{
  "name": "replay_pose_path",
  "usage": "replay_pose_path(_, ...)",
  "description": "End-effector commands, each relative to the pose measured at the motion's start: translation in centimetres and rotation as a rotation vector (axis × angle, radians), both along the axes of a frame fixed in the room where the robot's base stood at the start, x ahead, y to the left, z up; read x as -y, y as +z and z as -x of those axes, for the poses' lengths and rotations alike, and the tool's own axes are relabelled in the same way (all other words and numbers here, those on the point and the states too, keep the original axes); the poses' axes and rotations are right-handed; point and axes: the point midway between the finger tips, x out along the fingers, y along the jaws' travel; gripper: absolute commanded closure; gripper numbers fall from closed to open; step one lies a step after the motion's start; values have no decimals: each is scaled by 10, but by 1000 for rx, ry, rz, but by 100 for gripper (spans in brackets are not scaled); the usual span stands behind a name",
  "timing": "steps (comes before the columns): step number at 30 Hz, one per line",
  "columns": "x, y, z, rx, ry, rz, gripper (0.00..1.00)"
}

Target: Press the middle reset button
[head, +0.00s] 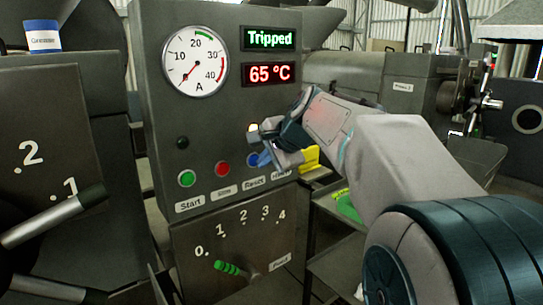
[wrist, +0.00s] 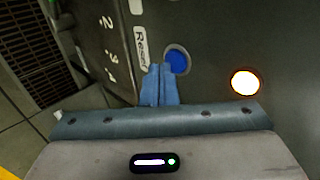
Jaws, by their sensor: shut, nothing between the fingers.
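The blue reset button (head: 253,160) is on the grey control panel (head: 215,120), above the "Reset" label (head: 253,183) and right of the red button (head: 222,168). It also shows in the wrist view (wrist: 179,60) with a metal ring around it. My gripper (head: 264,158) has its blue fingers together and empty. In the wrist view, the fingertips (wrist: 160,68) are just beside the button, toward its label, overlapping the ring's near edge. I cannot tell whether they touch it.
A green start button (head: 187,178) sits at the left of the row. The display reads "Tripped" (head: 269,38), with "65 °C" below. A lit lamp (wrist: 245,83) is right of the blue button in the wrist view. A green-handled lever (head: 230,268) is below. A yellow part (head: 310,158) is behind my gripper.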

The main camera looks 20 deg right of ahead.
Motion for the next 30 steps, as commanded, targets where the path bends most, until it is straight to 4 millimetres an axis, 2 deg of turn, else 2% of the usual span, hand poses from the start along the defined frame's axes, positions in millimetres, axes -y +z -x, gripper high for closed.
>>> replay_pose_path(5,-4,1,-10,1,1,0,100)
replay_pose_path(16,-5,1,-12,1,0,0,100)
replay_pose_path(23,-12,1,-28,-1,0,-1,100)
replay_pose_path(30,-14,2,-29,7,2,-2,100)
